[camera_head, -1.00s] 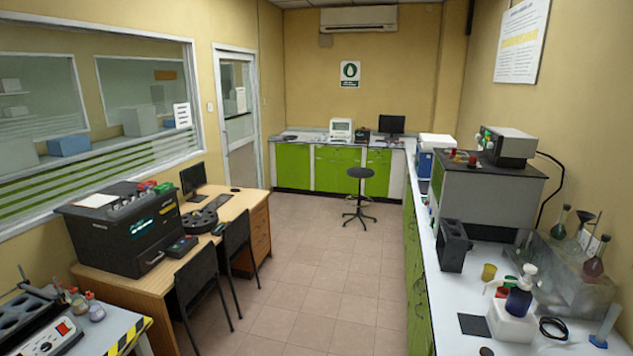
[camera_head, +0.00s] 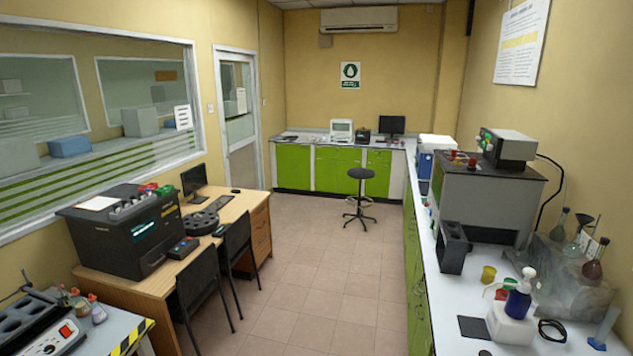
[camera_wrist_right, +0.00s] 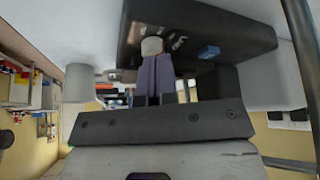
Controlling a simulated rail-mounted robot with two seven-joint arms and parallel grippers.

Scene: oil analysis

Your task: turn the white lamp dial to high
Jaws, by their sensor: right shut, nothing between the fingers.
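In the right wrist view, my right gripper (camera_wrist_right: 155,82) has its two grey-purple fingers together, with nothing held between them. A small white rounded knob (camera_wrist_right: 152,46), which looks like the lamp dial, shows right at the fingertips. I cannot tell whether the fingers touch it or which setting it is on. It is in front of a dark box-shaped device (camera_wrist_right: 225,30) that also bears a blue part (camera_wrist_right: 208,52) and small metallic parts. No gripper shows in the head view, and I cannot make out the dial there.
A desk (camera_head: 160,285) with a black machine (camera_head: 120,230) and chairs stands left.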

